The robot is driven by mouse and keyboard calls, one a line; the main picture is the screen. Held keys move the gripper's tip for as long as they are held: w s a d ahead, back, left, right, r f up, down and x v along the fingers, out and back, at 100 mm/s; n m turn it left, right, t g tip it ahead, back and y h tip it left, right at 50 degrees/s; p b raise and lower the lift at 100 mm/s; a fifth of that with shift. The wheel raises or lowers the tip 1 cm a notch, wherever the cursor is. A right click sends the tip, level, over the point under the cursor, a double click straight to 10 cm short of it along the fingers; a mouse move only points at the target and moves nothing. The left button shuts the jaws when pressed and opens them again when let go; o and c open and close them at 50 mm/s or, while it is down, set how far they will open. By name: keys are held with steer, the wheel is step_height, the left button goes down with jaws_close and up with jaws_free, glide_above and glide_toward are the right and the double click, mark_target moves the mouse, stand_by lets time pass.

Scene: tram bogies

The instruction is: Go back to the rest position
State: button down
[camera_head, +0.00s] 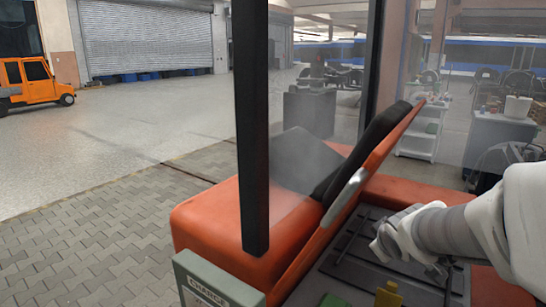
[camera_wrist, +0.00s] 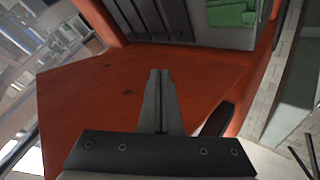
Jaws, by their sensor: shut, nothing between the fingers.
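My gripper (camera_wrist: 160,75) shows in the wrist view with its two dark fingers closed together and nothing between them. It points over an orange-red surface (camera_wrist: 85,100) of the vehicle. In the head view my white and grey arm reaches in from the right, above the dark floor of the orange vehicle (camera_head: 205,220). The fingers themselves are hard to make out there.
A black post (camera_head: 252,130) stands in front of the black seat (camera_head: 375,135). A yellow object (camera_head: 388,294) and a green object (camera_head: 335,300) lie below my arm; green also shows in the wrist view (camera_wrist: 232,13). Paved floor (camera_head: 90,235) at left is clear.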

steer(key=s+a+r+m, duration=0.2)
steer(key=s+a+r, duration=0.4)
steer(key=a, duration=0.1)
steer(key=s+a+f+m+g+y, duration=0.1)
steer(key=s+m+g, duration=0.1)
steer(key=s, duration=0.6)
steer(key=s+f+m+g+y, duration=0.1)
steer(key=s+f+m+g, duration=0.1)
steer(key=s, duration=0.6)
steer(key=shift+a+f+m, duration=0.25)
steer(key=shift+a+m, duration=0.05)
steer(key=shift+a, duration=0.05)
